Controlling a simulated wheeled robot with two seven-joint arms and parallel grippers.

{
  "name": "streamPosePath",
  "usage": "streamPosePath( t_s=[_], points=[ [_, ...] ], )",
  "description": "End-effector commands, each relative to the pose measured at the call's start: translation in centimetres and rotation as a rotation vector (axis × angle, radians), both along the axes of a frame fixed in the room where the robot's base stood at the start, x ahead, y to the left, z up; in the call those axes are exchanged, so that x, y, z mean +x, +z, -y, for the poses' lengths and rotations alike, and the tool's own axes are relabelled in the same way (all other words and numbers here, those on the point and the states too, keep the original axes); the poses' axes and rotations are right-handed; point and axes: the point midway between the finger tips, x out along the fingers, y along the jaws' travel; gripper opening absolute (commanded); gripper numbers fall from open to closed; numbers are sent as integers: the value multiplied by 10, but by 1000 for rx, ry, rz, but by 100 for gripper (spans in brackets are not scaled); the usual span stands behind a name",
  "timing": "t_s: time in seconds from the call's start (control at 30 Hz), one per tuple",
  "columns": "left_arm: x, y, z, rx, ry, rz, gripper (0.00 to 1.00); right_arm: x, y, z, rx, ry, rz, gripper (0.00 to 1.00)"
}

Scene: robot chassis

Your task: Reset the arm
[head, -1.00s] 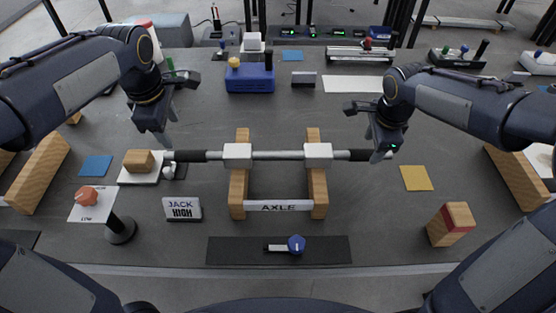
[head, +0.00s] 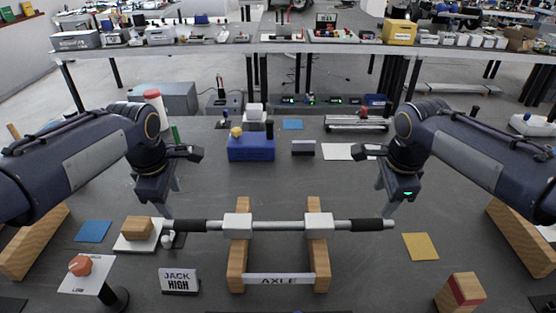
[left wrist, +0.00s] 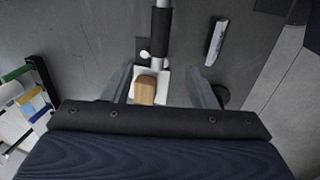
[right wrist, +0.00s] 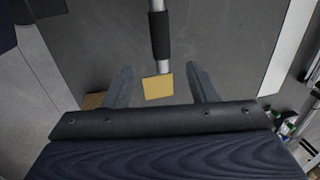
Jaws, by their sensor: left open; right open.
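My left gripper (head: 165,206) hangs at the left end of the axle bar, pointing down. In the left wrist view its fingers (left wrist: 168,88) are apart with nothing held between them. My right gripper (head: 383,208) hangs at the right end of the bar. Its fingers (right wrist: 158,85) are also apart and empty in the right wrist view. The axle bar (head: 280,226), silver with black sleeves, lies level across two wooden supports (head: 238,262) marked AXLE.
A wooden block (head: 137,228) sits on a white plate at left. A JACK HIGH sign (head: 179,281), a red knob (head: 80,265), a yellow square (head: 421,246) and a red-topped block (head: 461,293) lie around. A blue box (head: 251,147) stands behind. A long shelf (head: 300,47) crosses the back.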

Motion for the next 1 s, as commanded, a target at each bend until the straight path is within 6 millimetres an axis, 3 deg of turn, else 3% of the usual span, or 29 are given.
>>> streamPosePath(
  t_s=[0.13, 0.23, 0.37, 0.5, 0.7, 0.8, 1.0],
  points=[
    [-7, 0, -3, -18, -35, 2, 52, -8, 3, 3, 6, 37, 7, 52],
    [-30, 1, -10, -67, -160, 17, 52, -32, 8, 8, 20, 165, 31, 52],
    [-84, 3, -14, -132, -453, 109, 52, -87, 13, 12, 34, 459, 110, 52],
    [-146, 3, -5, -97, -809, 277, 52, -148, 7, 6, -4, 814, 244, 52],
    [-206, -11, 14, 91, -1182, 441, 52, -206, -14, -13, -128, 1183, 411, 52],
    [-220, -19, 20, 166, -1287, 469, 52, -220, -22, -20, -178, 1285, 456, 52],
    [-227, -25, 24, 215, -1352, 481, 52, -227, -28, -24, -215, 1349, 482, 52]
  ],
)
